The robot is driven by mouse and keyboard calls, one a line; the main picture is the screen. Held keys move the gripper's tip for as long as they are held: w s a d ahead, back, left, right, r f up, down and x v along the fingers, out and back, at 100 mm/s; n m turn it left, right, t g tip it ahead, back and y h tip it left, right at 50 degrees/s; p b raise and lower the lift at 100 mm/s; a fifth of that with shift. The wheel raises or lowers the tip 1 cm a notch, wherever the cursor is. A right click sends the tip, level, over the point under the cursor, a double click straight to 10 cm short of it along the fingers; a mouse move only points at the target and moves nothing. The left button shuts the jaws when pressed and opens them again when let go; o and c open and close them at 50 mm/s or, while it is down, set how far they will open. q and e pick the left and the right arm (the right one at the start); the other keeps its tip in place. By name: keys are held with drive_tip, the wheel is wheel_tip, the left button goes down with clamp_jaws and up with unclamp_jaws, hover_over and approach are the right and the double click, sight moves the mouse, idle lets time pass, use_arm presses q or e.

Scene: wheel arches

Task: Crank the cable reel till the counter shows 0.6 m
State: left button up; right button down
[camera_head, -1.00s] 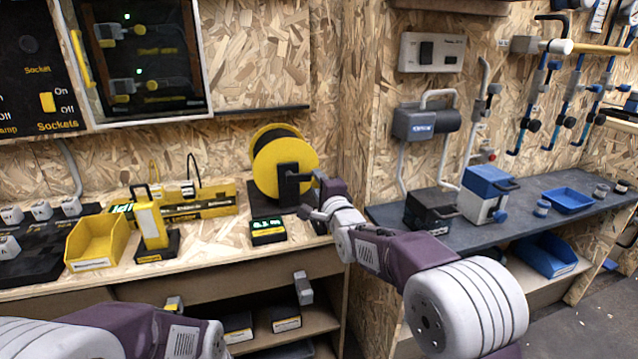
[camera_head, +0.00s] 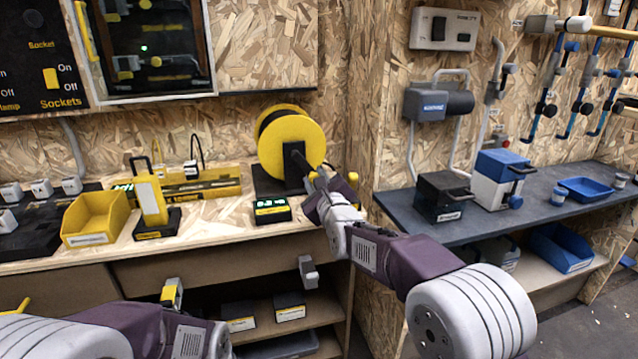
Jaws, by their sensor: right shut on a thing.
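The cable reel (camera_head: 291,132) stands on the wooden bench against the wall, with a yellow round flange and a black stand. Its dark crank arm (camera_head: 299,159) points down and right from the hub. My right gripper (camera_head: 313,184) is shut at the end of the crank, on the handle, which is mostly hidden by the fingers. The counter (camera_head: 271,209), a small black and yellow box with a lit green display, sits in front of the reel; its digits are too small to read surely.
A yellow bin (camera_head: 95,220) and a yellow upright lamp-like device (camera_head: 150,203) stand left of the counter. A dark side bench (camera_head: 440,232) at right bears a black box (camera_head: 441,196) and a blue tray (camera_head: 585,189). Bare bench lies between the device and the counter.

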drive_tip(key=shift+s+a+f+m+b, duration=0.1)
drive_tip(key=shift+a+f+m+b, duration=0.1)
drive_tip(key=shift+f+m+b, duration=0.3)
drive_tip(key=shift+a+r, duration=0.1)
drive_tip(key=shift+r, duration=0.1)
drive_tip(key=c, duration=1.2)
unclamp_jaws()
drive_tip(key=shift+o, duration=0.2)
drive_tip(key=shift+s+r, duration=0.1)
drive_tip(key=p+v, duration=0.2)
drive_tip(key=v, duration=0.7)
